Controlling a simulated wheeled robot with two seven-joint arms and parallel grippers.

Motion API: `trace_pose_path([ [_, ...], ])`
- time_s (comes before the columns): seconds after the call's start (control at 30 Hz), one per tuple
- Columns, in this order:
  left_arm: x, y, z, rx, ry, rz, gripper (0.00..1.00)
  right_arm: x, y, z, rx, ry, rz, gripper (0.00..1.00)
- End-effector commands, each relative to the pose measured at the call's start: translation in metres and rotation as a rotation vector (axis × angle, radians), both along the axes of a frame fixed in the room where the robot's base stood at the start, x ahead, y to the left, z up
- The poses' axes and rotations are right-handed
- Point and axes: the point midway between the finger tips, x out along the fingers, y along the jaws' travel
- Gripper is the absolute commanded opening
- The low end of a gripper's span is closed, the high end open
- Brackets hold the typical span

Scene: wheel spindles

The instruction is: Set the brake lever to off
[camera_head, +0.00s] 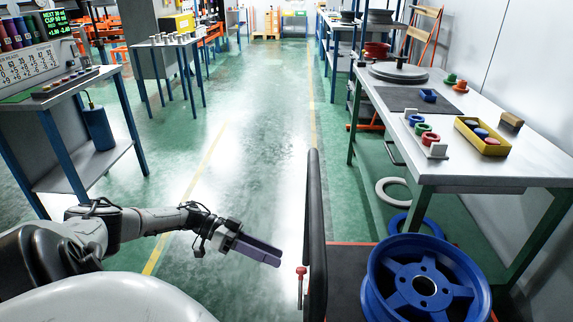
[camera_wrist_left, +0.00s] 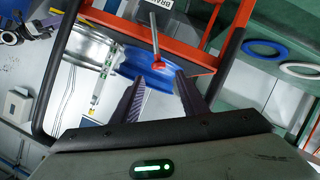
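The brake lever (camera_head: 300,289) is a thin metal rod with a red knob, standing about upright beside the black cart handle in the head view. The lever also shows in the left wrist view (camera_wrist_left: 155,38), near a partly cut-off white label. My left gripper (camera_head: 279,262) is open and empty, just left of the knob and apart from it. In the left wrist view the knob appears just beyond and between the open fingertips of the left gripper (camera_wrist_left: 161,78). My right gripper is not in view.
The cart's black handle (camera_head: 316,235) rises close to the lever. A blue wheel (camera_head: 425,287) lies on the cart. A workbench (camera_head: 480,150) with coloured parts stands right. A white ring (camera_head: 394,191) lies on the floor. The aisle ahead is clear.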

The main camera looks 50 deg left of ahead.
Motion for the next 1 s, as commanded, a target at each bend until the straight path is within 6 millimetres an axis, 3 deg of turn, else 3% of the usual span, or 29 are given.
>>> trace_pose_path([
  [0.1, -0.010, 0.016, 0.005, 0.002, 0.001, 0.001, 0.40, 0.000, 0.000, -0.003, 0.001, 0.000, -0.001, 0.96],
  [0.3, -0.018, 0.026, 0.011, 0.000, 0.000, 0.000, 0.40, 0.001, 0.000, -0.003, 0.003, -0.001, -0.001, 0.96],
  [1.0, -0.018, 0.027, 0.011, -0.001, 0.000, -0.001, 0.40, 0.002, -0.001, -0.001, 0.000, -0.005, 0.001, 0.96],
])
